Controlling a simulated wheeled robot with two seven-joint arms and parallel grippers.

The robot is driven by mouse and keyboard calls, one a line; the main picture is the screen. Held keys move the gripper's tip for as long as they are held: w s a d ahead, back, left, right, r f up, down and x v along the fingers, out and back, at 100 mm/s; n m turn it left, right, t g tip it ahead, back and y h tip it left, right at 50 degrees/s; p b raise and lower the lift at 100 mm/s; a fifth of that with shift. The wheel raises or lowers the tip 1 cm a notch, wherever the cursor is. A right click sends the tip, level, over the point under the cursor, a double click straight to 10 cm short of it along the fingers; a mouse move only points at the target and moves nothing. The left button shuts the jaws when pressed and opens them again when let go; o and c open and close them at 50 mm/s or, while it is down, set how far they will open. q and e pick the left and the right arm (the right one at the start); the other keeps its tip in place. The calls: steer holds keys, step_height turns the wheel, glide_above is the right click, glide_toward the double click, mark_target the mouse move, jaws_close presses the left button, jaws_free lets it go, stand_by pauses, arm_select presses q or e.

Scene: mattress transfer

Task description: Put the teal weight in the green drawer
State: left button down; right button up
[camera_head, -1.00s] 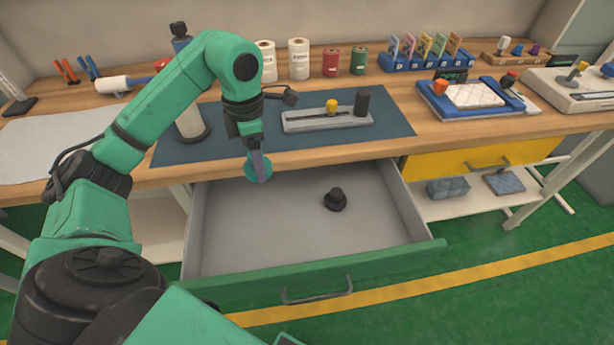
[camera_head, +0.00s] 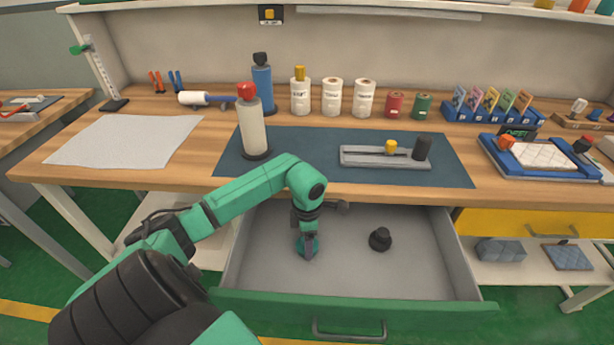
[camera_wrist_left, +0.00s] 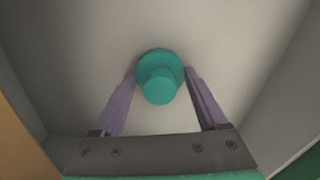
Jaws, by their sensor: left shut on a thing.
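The green drawer (camera_head: 460,308) is pulled open below the bench, with a grey inside and a green front. The teal weight (camera_wrist_left: 160,86), a round disc with a knob, shows between the purple fingers of my left gripper (camera_wrist_left: 160,85) in the left wrist view. My left gripper (camera_head: 308,254) is shut on the weight and reaches down inside the drawer at its left half. In the head view the fingers and weight are small and partly hidden; I cannot tell whether the weight touches the drawer floor. My right gripper is out of view.
A black knobbed weight (camera_head: 380,239) stands in the drawer, right of my gripper. A closed yellow drawer (camera_head: 520,224) is to the right. Above, the bench holds a blue mat (camera_head: 300,146), a grey slotted tray (camera_head: 370,160) and a cream bottle (camera_head: 252,128).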

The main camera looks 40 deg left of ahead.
arm_select(q)
steer(key=shift+c, duration=1.7)
jaws_free()
steer(key=shift+f, duration=0.1)
steer(key=o, duration=0.3)
steer(key=shift+o, duration=0.2)
steer(key=shift+r, duration=0.2)
step_height(320, 180, up, 12)
steer(key=b, duration=0.1)
